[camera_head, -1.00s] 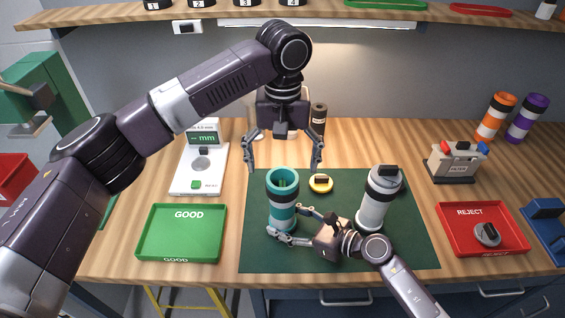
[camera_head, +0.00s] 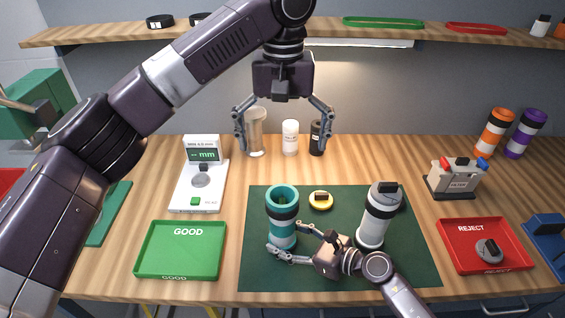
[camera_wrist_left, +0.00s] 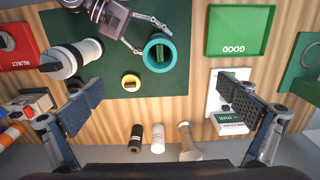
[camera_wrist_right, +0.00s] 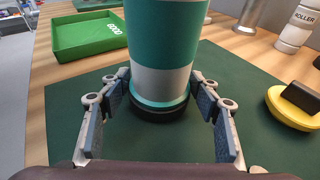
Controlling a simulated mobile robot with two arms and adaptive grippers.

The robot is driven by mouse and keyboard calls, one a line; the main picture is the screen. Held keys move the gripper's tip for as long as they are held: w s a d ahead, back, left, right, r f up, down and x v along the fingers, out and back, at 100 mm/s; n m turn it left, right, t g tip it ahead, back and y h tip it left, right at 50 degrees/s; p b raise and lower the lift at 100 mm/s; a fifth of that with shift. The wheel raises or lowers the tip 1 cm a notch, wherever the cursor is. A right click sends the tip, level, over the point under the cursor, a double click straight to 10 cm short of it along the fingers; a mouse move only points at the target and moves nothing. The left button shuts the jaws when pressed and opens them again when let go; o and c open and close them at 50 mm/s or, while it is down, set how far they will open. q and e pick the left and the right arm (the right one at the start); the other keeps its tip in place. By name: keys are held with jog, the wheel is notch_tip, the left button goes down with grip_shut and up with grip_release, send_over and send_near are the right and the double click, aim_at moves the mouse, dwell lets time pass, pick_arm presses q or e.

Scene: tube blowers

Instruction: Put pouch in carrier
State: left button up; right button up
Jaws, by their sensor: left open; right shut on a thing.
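The teal carrier (camera_head: 283,229) stands upright and open-topped on the dark green mat. A green piece, likely the pouch (camera_wrist_left: 160,54), shows inside its mouth in the left wrist view; how deep it sits is hard to tell. My right gripper (camera_head: 272,242) is shut around the carrier's lower part, near the dark base ring, and this also shows in the right wrist view (camera_wrist_right: 158,95). My left gripper (camera_head: 284,122) is open and empty, raised behind and above the carrier, fingers pointing down. A yellow cap with a black grip (camera_head: 320,201) lies on the mat right of the carrier.
A white carrier (camera_head: 372,228) stands on the mat to the right. The green GOOD tray (camera_head: 152,250) is left, the red REJECT tray (camera_head: 457,234) right with a grey cap. A gauge (camera_head: 197,190) stands left; several cylinders, including a white one (camera_head: 290,138), stand at the back.

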dwell(0.3)
jog(key=o, duration=1.4)
